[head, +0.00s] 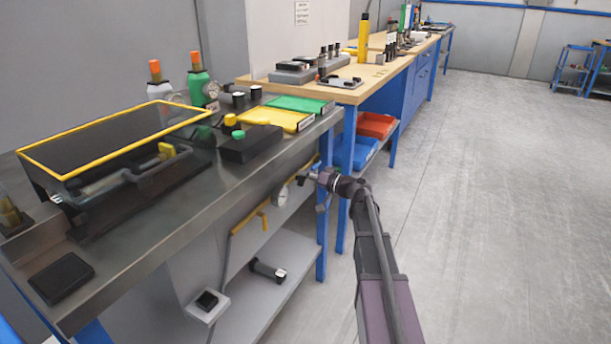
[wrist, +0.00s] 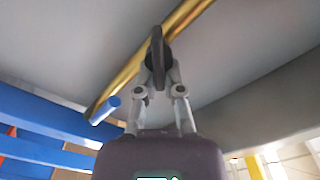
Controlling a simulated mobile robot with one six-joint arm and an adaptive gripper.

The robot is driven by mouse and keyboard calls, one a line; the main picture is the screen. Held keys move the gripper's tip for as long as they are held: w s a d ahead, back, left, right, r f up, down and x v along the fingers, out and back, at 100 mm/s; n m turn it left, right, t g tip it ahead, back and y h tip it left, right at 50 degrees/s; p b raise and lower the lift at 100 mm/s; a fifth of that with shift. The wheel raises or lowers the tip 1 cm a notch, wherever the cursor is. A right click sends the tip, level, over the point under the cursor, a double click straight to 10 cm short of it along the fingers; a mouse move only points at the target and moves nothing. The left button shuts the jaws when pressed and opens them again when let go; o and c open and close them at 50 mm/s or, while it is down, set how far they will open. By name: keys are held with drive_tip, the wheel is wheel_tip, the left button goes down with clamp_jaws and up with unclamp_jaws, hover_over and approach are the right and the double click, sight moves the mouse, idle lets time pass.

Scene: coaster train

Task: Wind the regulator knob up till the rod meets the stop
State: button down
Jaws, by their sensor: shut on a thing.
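My gripper (head: 306,179) is at the front of the metal bench, under its top edge. In the wrist view its two fingers (wrist: 157,82) are shut on a dark, disc-like knob (wrist: 155,50), seen nearly edge-on. The knob sits in front of a brass-coloured pipe (wrist: 187,17). A short blue cylinder (wrist: 105,111) lies by the pipe's lower end; I cannot tell whether it is the rod. In the head view a round gauge (head: 283,195) is just left of my gripper. The knob is too small or hidden there, and I cannot make out the stop.
A yellow pipe with a handle (head: 264,221) runs under the metal bench top (head: 180,222). A blue table leg (head: 322,225) stands close to my gripper. A lower shelf (head: 262,300) holds a dark cylindrical part (head: 268,271). The floor (head: 480,200) to the right is clear.

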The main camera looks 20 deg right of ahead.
drive_tip(key=c, duration=0.7)
unclamp_jaws()
drive_tip(key=shift+s+a+f, duration=0.2)
drive_tip(key=shift+s+a, duration=0.05)
drive_tip(key=shift+s, duration=0.05)
drive_tip(key=shift+o, duration=0.2)
drive_tip(key=shift+w+d, duration=0.1)
drive_tip(key=shift+w, duration=0.05)
drive_tip(key=shift+d+r, duration=0.1)
drive_tip(key=shift+d, duration=0.05)
drive_tip(key=v, duration=1.1)
drive_tip(key=shift+s+d, duration=0.2)
drive_tip(key=shift+s, duration=0.15)
